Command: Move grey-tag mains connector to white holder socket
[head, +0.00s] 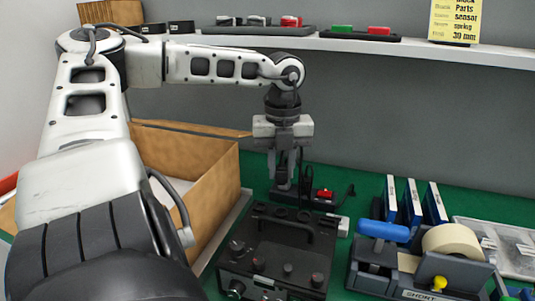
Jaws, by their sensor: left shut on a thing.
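My left gripper (284,178) points straight down behind the black instrument box. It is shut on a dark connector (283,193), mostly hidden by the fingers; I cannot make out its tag. Beside it on the right, a black holder block with a red piece (325,193) stands on the green mat. A small whitish block (339,224) lies by the box's back right corner; I cannot tell if it is the white holder. My right gripper is not in view.
The black instrument box (275,252), with knobs and a handle, stands in front. A cardboard box (205,165) is at left. A white shelf (430,52) holds connector racks behind.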

